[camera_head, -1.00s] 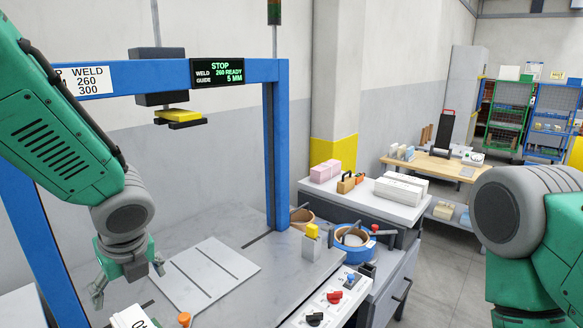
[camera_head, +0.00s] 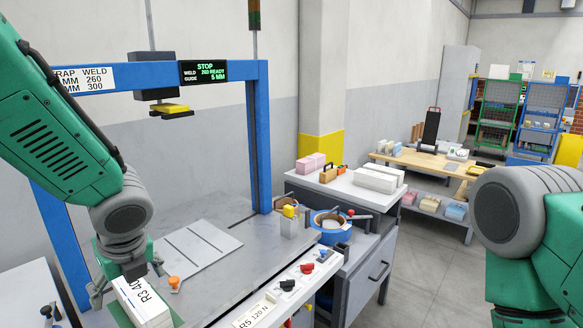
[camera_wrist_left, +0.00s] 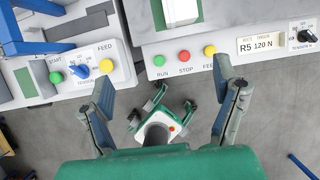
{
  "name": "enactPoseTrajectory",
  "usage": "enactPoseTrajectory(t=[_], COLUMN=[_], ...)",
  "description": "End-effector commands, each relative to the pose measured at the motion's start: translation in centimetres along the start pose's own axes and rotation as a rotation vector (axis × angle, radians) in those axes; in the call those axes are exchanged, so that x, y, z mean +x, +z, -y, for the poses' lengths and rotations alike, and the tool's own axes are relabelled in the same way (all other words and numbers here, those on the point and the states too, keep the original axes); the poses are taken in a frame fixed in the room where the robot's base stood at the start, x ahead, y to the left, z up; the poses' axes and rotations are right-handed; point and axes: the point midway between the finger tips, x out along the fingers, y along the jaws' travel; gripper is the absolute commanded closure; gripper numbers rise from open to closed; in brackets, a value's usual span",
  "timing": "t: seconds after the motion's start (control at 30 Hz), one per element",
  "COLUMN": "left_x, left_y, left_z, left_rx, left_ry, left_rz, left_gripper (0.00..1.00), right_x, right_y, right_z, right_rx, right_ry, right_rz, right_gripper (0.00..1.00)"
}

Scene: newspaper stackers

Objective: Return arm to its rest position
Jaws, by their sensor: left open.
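My left arm comes in from the left in the head view. My left gripper (camera_head: 128,278) hangs below its grey wrist joint, fingers spread, with nothing seen between them. It overlaps a white unit marked R3 in the picture; whether they touch cannot be told. In the left wrist view the left gripper (camera_wrist_left: 163,80) shows two wide-apart grey fingers over the gap in front of machine control panels. My right arm's grey and green joint (camera_head: 510,212) fills the right edge of the head view; its gripper is not identifiable.
A blue strapping frame (camera_head: 258,140) stands over the grey work table (camera_head: 225,280) with a slotted plate (camera_head: 190,248). A control panel (camera_wrist_left: 190,50) with buttons faces me. A cabinet (camera_head: 370,265) stands to the right, with grey floor (camera_head: 420,280) beyond.

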Motion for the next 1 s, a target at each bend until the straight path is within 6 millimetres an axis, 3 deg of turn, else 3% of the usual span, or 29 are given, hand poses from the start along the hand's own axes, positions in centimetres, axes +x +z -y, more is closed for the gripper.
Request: enactPoseTrajectory(t=[0.37, 0.57, 0.77, 0.9, 1.0], left_x=[5.3, 9.6, 16.1, 22.4, 25.8], left_y=[-4.7, -9.6, -16.7, -23.7, -27.5], left_z=[-0.9, -2.2, -5.0, -9.6, -13.4], left_rx=[-0.2, -0.418, -0.807, -1.282, -1.629], left_ry=[-0.002, 0.017, 0.09, 0.215, 0.3], left_rz=[-0.122, -0.225, -0.358, -0.42, -0.396], left_gripper=[0.18, 0.18, 0.18, 0.18, 0.18], right_x=[1.3, 2.5, 4.7, 7.1, 8.7], right_y=[0.0, 0.1, 0.2, 0.4, 0.5], right_z=[0.0, 0.0, 0.1, 0.1, 0.1], right_rx=[0.0, 0.0, 0.0, 0.0, 0.0], right_ry=[0.0, 0.0, 0.0, 0.0, 0.0], right_rz=[-0.001, -0.001, 0.0, 0.0, 0.0], right_gripper=[1.0, 1.0, 1.0, 1.0, 1.0])
